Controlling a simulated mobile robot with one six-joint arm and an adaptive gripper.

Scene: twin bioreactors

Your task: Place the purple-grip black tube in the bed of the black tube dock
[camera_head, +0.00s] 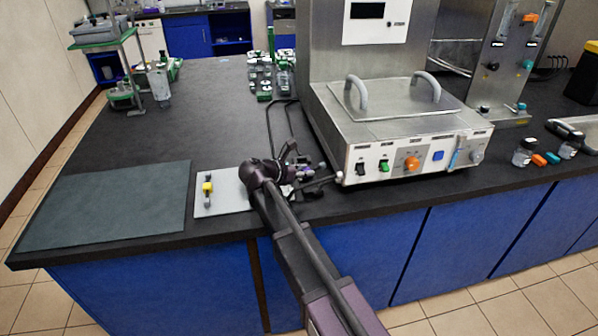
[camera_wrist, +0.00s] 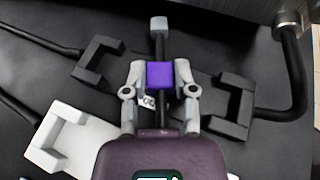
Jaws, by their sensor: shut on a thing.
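My gripper (camera_wrist: 160,82) is shut on the purple grip (camera_wrist: 159,74) of the black tube (camera_wrist: 160,46), one finger on each side. The tube runs up the wrist picture to a pale grey end; its near part is hidden behind my gripper. Two black U-shaped brackets, apparently the black tube dock, lie either side: one at left (camera_wrist: 90,72), one at right (camera_wrist: 242,108). The tube shows between them; its height above them cannot be told. In the head view my gripper (camera_head: 300,174) is near the counter's front edge, and the tube is too small to make out.
A white U-shaped bracket (camera_wrist: 43,158) lies at lower left in the wrist view, with dark hoses around. The metal control box (camera_head: 410,150) stands close to the right of my gripper. A pale plate (camera_head: 230,203) with a yellow-grip piece (camera_head: 208,187) lies left. The dark mat (camera_head: 105,205) is clear.

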